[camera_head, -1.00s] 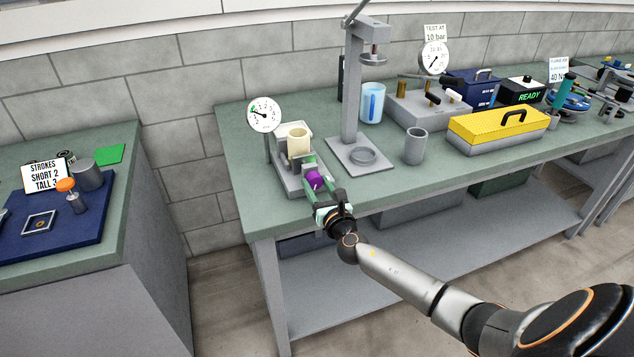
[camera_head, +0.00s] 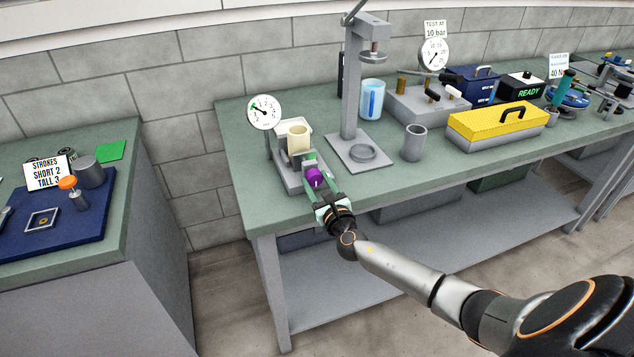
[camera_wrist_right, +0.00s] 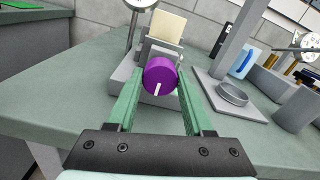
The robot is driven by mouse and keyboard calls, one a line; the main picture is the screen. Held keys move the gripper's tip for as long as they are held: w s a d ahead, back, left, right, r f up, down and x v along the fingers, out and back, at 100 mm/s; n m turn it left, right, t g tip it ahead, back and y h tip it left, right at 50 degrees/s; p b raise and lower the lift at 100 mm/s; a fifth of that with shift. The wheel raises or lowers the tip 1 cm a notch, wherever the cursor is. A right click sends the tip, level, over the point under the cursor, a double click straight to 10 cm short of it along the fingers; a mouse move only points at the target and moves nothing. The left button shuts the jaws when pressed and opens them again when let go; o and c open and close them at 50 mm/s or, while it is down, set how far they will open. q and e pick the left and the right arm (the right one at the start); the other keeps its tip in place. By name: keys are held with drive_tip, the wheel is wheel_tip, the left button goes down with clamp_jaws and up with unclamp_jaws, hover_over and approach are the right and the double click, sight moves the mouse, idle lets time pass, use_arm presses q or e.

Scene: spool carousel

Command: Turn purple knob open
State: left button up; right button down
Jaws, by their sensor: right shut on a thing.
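The purple knob (camera_head: 314,177) is on the front of a grey fixture (camera_head: 283,161) at the near left of the green bench. In the right wrist view the knob (camera_wrist_right: 160,76) is round, with a white mark low on its face pointing down. My right gripper (camera_head: 314,171) has its green fingers on both sides of the knob and is shut on it. The fingers also show in the right wrist view (camera_wrist_right: 160,88). A cream block (camera_head: 299,140) sits on the fixture behind the knob. My left gripper is not in view.
A round gauge (camera_head: 264,112) stands left of the fixture. A grey press stand (camera_head: 352,152) and a grey cup (camera_head: 414,143) are to its right. A blue mat (camera_head: 85,235) lies on the separate left bench.

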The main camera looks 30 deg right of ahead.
drive_tip(key=shift+c, duration=1.5)
unclamp_jaws()
drive_tip(key=v, duration=1.2)
drive_tip(key=shift+s, duration=0.3)
